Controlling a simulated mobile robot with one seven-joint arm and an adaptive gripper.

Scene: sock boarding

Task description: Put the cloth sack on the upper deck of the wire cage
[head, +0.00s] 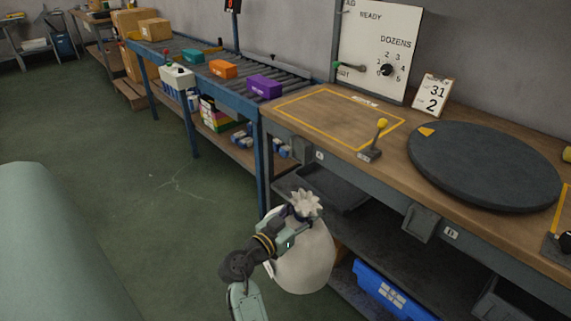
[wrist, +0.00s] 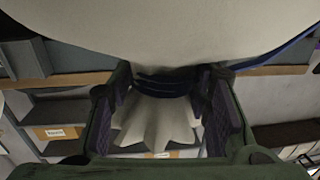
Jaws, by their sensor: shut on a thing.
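The cloth sack (head: 303,258) is off-white and rounded, with a gathered, frilled neck. My gripper (head: 290,222) is shut on the neck and holds the sack in front of the workbench, below the tabletop. In the wrist view the sack's body (wrist: 170,30) fills the top of the picture, and the frilled neck (wrist: 157,124) sits between the fingers of my gripper (wrist: 165,95). A dark band wraps the neck. I cannot see a wire cage in either view.
The workbench (head: 290,112) carries a round dark turntable (head: 485,165), a yellow-knobbed lever (head: 375,140) and a dial board (head: 375,50). A roller conveyor (head: 205,70) with coloured boxes runs left. A blue crate (head: 390,292) sits low under the bench. Green floor (head: 120,180) is open at left.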

